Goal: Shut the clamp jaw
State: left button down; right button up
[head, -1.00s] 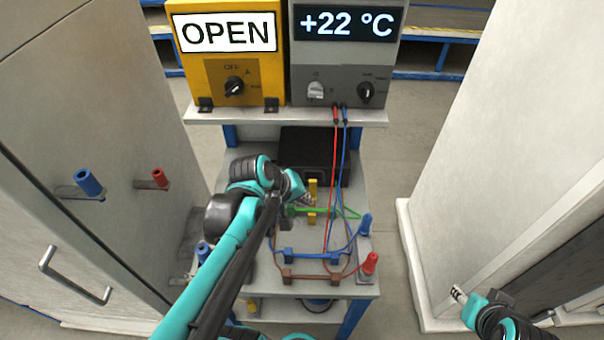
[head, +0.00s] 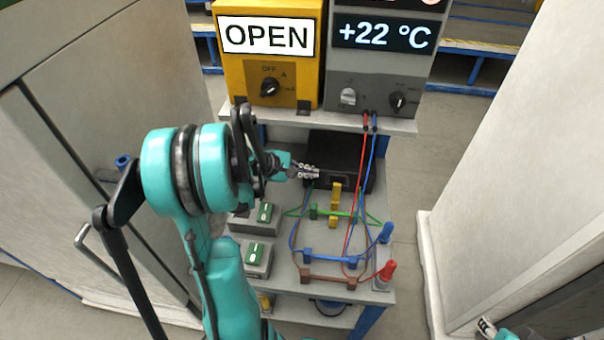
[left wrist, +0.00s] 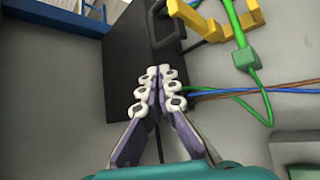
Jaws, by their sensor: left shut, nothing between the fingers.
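A yellow clamp piece (head: 336,197) stands among the green-wired blocks on the bench in front of the black box. Its yellow parts also show at the top of the left wrist view (left wrist: 205,22); I cannot tell how far its jaw stands open. My left gripper (head: 309,171) is shut and empty, left of the yellow piece and near the front of the black box. In the left wrist view its fingertips (left wrist: 159,76) meet, apart from the yellow parts. My right gripper (head: 486,326) shows only partly at the bottom right edge.
The black box (head: 328,152) has a front handle. Green, blue and brown blocks with wires, a blue plug (head: 386,232) and a red plug (head: 385,272) crowd the bench's right side. Two green-switch boxes (head: 264,213) stand left. White cabinets flank the bench.

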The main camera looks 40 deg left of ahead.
pick_arm(q)
jog(key=b+x, duration=0.1)
jog(key=x, duration=0.2)
jog(key=shift+w+d+f, duration=0.2)
jog(key=shift+w+f, duration=0.05)
jog(key=shift+w, duration=0.05)
pick_arm(e)
jog(key=shift+f, duration=0.65)
pick_arm(q)
jog(key=shift+w, duration=0.1)
